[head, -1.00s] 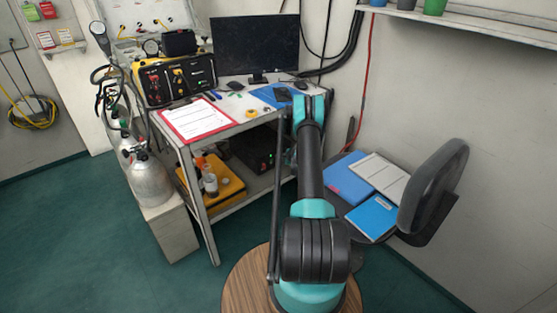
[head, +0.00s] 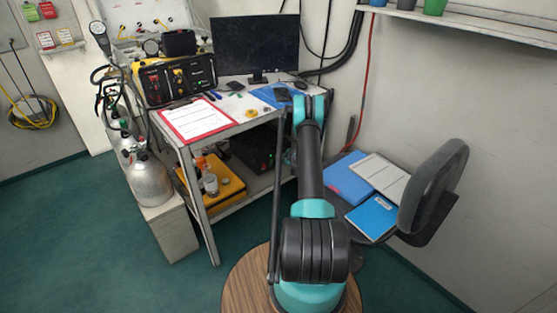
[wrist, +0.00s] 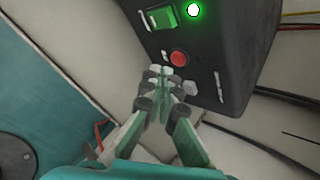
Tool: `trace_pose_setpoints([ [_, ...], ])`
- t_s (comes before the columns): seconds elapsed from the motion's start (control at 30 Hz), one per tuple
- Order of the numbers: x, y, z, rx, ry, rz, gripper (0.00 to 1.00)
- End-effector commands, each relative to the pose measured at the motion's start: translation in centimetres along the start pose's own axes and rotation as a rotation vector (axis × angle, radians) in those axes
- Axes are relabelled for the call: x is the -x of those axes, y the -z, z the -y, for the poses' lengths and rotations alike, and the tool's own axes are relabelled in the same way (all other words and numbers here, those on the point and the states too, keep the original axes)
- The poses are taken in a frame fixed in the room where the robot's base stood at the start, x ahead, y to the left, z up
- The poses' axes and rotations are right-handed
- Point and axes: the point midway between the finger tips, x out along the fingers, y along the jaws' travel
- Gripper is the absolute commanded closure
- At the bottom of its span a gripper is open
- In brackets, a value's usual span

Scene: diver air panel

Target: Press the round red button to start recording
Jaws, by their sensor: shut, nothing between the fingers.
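The round red button (wrist: 179,58) is on the front of a black box (wrist: 232,60) in the wrist view. A green rocker switch (wrist: 162,14) and a lit green lamp (wrist: 194,10) are on the same face. My gripper (wrist: 161,78) is shut and empty, its fingertips just below and left of the button. I cannot tell whether they touch the panel. In the head view the dark box (head: 256,148) with a small green light is on the shelf under the desk. My gripper is hidden there behind my arm.
The desk (head: 238,122) holds a clipboard (head: 197,120), a monitor (head: 255,45) and a yellow-and-black air panel (head: 176,78). A yellow case (head: 222,188) is on the lower shelf. Cables (wrist: 300,98) run beside the box. A chair (head: 433,185) with folders is at right.

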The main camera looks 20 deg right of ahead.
Motion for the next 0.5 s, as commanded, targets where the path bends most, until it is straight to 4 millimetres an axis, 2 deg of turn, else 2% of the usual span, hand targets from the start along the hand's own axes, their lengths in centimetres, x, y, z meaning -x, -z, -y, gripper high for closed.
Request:
trace_pose_setpoints([
  [0.5,-0.58,-0.45,0.45,0.000,0.000,0.000,1.00],
])
